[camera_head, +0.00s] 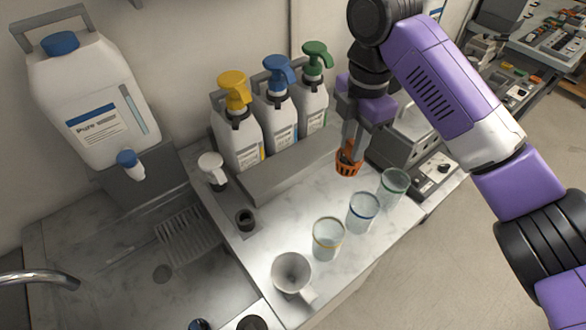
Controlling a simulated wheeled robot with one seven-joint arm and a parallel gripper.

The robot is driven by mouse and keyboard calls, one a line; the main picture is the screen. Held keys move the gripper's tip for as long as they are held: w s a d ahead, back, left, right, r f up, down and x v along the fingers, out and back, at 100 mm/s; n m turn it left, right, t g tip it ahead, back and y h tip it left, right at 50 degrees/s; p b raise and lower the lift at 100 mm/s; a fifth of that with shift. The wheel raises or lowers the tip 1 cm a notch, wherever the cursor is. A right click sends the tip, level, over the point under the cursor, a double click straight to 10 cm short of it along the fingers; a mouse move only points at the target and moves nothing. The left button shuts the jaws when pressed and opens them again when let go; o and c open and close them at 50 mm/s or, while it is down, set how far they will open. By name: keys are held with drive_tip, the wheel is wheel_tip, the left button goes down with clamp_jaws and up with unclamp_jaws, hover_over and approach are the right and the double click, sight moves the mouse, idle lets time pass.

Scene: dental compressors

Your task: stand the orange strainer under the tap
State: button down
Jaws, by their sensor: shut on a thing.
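The orange strainer (348,165) is a small slotted cup in the head view, right of centre. My gripper (351,143) points down and is shut on its upper part. The strainer is over the counter beside the grey bottle rack; whether it touches the counter I cannot tell. A blue-and-white tap (130,164) sticks out below the large white "Pure" container (92,100) at the left. A slatted metal drain grid (188,236) lies below and right of that tap. A curved metal faucet (40,279) also shows at the lower left, over the sink.
Bottles with yellow (235,88), blue (278,72) and green (316,53) pumps stand in the grey rack (290,165). Glasses with yellow (328,238), blue (362,211) and green (393,186) rims stand near the counter's front edge, beside a white funnel-like cup (291,273). A small black holder (245,219) stands left.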

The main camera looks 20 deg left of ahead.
drive_tip(key=shift+w+a+r+n, duration=0.25)
drive_tip(key=shift+a+r+n, duration=0.1)
drive_tip(key=shift+a+n, duration=0.45)
drive_tip(key=shift+d+f+b, duration=0.1)
drive_tip(key=shift+f+b, duration=0.65)
drive_tip(key=shift+f, duration=9.15)
drive_tip(key=shift+f, duration=0.1)
drive_tip(key=c, duration=1.5)
unclamp_jaws()
